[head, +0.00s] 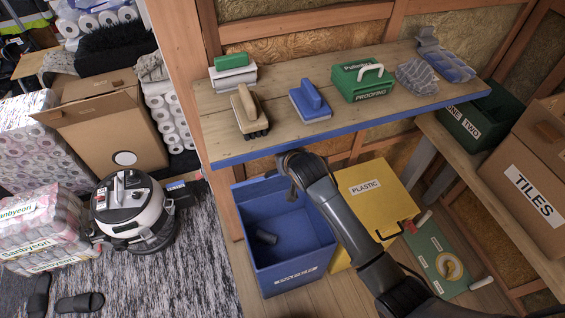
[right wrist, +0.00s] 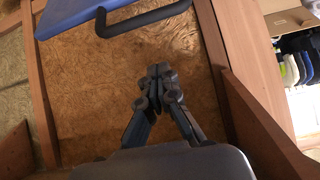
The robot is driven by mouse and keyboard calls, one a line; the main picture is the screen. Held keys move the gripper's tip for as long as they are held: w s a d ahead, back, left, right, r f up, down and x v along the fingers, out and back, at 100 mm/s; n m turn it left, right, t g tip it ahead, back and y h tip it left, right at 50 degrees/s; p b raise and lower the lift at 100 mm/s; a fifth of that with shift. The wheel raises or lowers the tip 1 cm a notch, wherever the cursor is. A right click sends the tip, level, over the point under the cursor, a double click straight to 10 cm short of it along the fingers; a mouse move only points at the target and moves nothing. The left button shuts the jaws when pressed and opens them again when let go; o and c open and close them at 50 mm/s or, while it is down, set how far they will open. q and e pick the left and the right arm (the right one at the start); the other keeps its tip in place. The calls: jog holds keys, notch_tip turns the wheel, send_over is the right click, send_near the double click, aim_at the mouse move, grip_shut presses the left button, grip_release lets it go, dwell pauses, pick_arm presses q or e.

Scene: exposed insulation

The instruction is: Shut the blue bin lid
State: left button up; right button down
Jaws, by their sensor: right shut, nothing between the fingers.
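In the right wrist view, a blue panel with a black handle, which looks like the bin lid (right wrist: 80,14), is at the top left, apart from my fingers. In the head view I cannot clearly separate the lid from the bin's back wall. My right gripper (right wrist: 158,72) is shut and empty, pointing at the insulated wall. In the head view my right arm reaches over the bin's right side, its end (head: 290,160) at the bench edge. My left gripper is out of view.
The yellow bin (head: 362,185) marked PLASTIC is closed, right of the blue bin. The workbench (head: 275,150) with brushes and blocks overhangs the bins' back. A wooden post stands left of them. A vacuum cleaner (head: 130,212) is on the rug. Bare floor lies in front.

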notch_tip(320, 180, down, 4)
jog(key=shift+s+r+p, duration=0.1)
jog(key=shift+r+p, duration=0.15)
jog(key=shift+p, duration=0.6)
jog(key=shift+s+d+f, duration=0.2)
jog(key=shift+s, duration=0.2)
jog(key=shift+f, duration=0.15)
